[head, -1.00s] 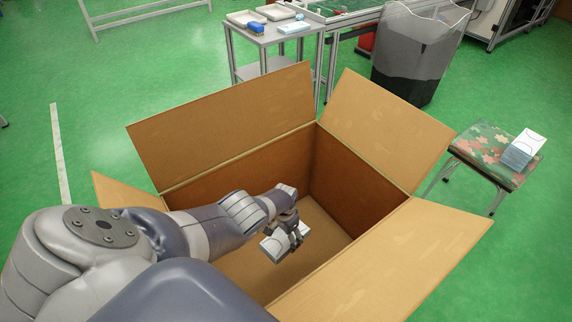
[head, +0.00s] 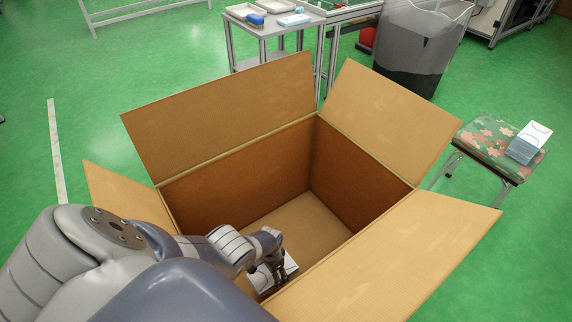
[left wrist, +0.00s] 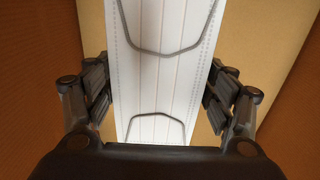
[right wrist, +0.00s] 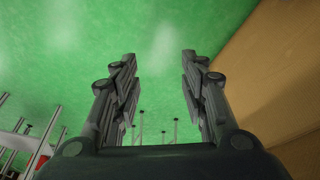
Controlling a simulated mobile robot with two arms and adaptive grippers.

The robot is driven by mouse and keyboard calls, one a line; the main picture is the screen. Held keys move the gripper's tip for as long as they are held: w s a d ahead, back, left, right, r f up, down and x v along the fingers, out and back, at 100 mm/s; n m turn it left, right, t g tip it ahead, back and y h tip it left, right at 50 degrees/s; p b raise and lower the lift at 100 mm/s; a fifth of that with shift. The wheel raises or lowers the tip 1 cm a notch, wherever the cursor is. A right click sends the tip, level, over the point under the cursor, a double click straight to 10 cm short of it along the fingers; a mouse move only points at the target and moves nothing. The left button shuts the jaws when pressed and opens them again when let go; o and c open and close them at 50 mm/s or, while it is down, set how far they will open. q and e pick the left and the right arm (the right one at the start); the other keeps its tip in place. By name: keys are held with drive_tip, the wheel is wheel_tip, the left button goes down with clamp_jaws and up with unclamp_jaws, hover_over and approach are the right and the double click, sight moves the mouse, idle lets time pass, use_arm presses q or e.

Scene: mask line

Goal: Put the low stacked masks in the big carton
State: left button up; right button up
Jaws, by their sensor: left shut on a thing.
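The big carton (head: 235,160) stands open with its flaps spread. My left arm reaches down into it. My left gripper (head: 278,278) is shut on a stack of white masks (head: 262,279), low inside the carton near its front side. In the left wrist view the white pleated masks (left wrist: 160,70) with grey ear loops lie between the fingers. Whether the stack touches the carton floor cannot be told. Another stack of masks (head: 527,145), white on top with bluish sides, sits on a patterned stool. My right gripper (right wrist: 155,75) is open and empty, outside the carton over green floor.
The stool (head: 485,140) stands right of the carton. A grey trolley (head: 275,35) with trays and a blue item is behind it. A dark bin with a clear liner (head: 415,50) stands at the back right. Most of the carton floor (head: 305,225) is bare.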

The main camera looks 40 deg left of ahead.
sight(272, 278)
use_arm(q)
drive_tip(key=shift+s+d+f, duration=0.1)
drive_tip(key=shift+s+f, duration=0.05)
drive_tip(key=shift+f, duration=0.1)
wheel_tip(272, 278, down, 3)
drive_tip(key=b, duration=0.3)
drive_tip(key=shift+f, duration=0.15)
drive_tip(key=shift+f+b, duration=0.75)
drive_tip(key=shift+b, duration=0.15)
use_arm(e)
drive_tip(key=w+a+r+t+y+b, duration=0.1)
drive_tip(key=w+a+r+t+y, duration=0.15)
drive_tip(key=w+r+t, duration=0.5)
drive_tip(key=w+a+r+t+y, duration=0.1)
drive_tip(key=w+a+r+t, duration=0.35)
drive_tip(key=w, duration=0.55)
use_arm(q)
wheel_tip(272, 278, down, 4)
drive_tip(key=b, duration=0.2)
drive_tip(key=shift+r+b, duration=0.15)
drive_tip(key=shift+b, duration=0.2)
drive_tip(key=shift+f+b, duration=0.7)
use_arm(e)
drive_tip(key=s+r+n+t+y, duration=0.1)
drive_tip(key=s+r+t+y, duration=0.2)
drive_tip(key=r+t, duration=0.6)
wheel_tip(272, 278, up, 8)
drive_tip(key=shift+s+a+f+t, duration=0.2)
drive_tip(key=shift+s+a+t, duration=0.15)
drive_tip(key=shift+s, duration=0.3)
